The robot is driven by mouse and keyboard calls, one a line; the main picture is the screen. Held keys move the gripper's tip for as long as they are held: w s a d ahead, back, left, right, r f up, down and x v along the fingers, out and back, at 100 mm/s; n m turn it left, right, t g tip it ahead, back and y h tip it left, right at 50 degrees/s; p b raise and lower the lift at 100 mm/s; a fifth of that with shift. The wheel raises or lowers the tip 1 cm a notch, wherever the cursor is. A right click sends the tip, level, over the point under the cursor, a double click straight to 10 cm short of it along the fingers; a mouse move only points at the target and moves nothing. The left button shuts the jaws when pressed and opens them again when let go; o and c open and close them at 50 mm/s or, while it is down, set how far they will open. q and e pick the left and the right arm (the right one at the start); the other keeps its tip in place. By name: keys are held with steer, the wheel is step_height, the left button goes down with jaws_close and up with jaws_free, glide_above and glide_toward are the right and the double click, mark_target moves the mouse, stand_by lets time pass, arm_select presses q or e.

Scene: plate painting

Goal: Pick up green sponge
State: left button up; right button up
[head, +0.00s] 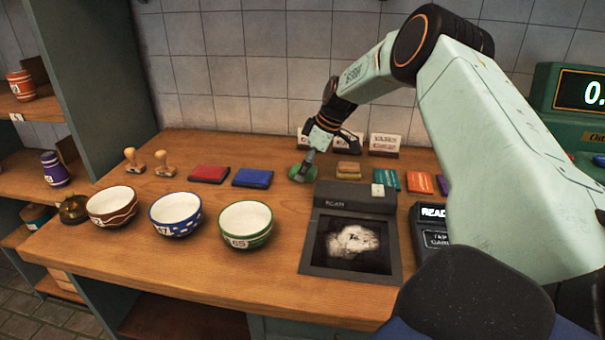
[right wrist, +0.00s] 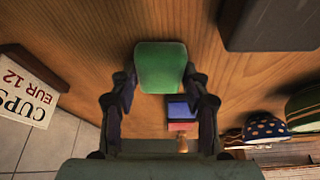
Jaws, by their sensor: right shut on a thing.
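The green sponge (head: 301,173) is at the back middle of the wooden counter in the head view. In the right wrist view the green sponge (right wrist: 161,68) sits between the fingertips. My right gripper (head: 306,163) reaches down from the right and is shut on the sponge; in the right wrist view its two fingers (right wrist: 161,80) flank it. I cannot tell whether the sponge touches the counter. My left gripper is not in view.
Red (head: 209,174) and blue (head: 252,178) pads lie left of the sponge. Three bowls, including a green-rimmed one (head: 246,224), stand in front. A dark scanner (head: 350,262) is at front right, and a price card (head: 385,144) stands behind. Bare wood lies left of the scanner.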

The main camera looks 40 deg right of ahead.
steer(key=shift+s+r, duration=0.15)
steer(key=shift+c, duration=0.5)
steer(key=shift+w+r, duration=0.15)
steer(key=shift+w, duration=0.05)
step_height(320, 180, up, 9)
steer(key=shift+s+f+p, duration=0.15)
steer(key=shift+f+p, duration=0.05)
steer(key=shift+p, duration=0.4)
steer(key=shift+r, duration=0.45)
